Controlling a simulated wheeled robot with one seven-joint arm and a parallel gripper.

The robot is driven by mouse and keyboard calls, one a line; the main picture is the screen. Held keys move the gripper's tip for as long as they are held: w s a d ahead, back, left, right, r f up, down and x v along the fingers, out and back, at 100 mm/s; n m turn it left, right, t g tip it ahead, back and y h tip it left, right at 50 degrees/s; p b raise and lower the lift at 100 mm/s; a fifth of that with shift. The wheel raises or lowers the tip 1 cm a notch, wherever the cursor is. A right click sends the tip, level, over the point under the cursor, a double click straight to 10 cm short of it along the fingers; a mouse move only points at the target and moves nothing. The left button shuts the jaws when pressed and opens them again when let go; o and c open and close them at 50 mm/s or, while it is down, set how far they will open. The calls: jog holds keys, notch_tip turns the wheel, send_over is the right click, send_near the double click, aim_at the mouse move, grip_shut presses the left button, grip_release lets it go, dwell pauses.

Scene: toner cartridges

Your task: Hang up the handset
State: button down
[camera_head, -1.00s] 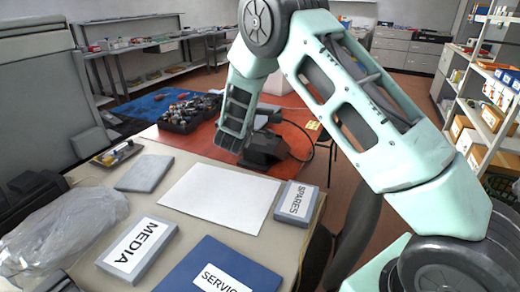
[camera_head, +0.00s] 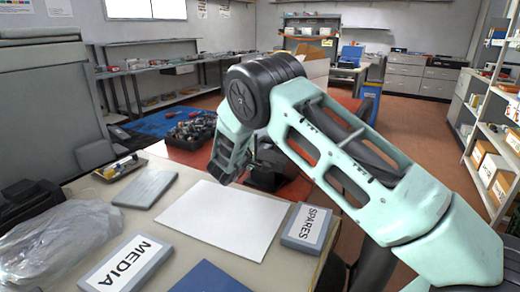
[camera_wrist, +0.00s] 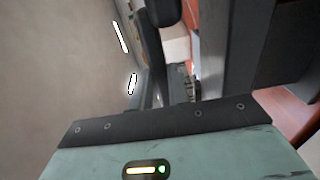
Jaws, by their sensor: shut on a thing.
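In the head view my arm reaches over the near table to the red worktop (camera_head: 182,154), its forearm angled down. A dark telephone base (camera_head: 268,172) sits on that worktop, partly hidden behind my forearm. My gripper is hidden in the head view. In the wrist view my gripper (camera_wrist: 192,65) is shut on a dark thing, seen close up and cut off by the frame. It appears to be the handset (camera_wrist: 153,45); its ends and its distance to the base are unclear.
The near table holds a white sheet (camera_head: 222,217), a SPARES box (camera_head: 307,227), a MEDIA box (camera_head: 127,265), a blue folder (camera_head: 208,278) and a clear plastic bag (camera_head: 60,240). A tray of dark parts (camera_head: 192,130) lies left of my forearm. Shelves (camera_head: 490,130) stand at right.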

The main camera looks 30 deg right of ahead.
jog(key=shift+f, duration=1.1)
jog(key=shift+f, duration=0.15)
jog(key=c, duration=1.6)
grip_release()
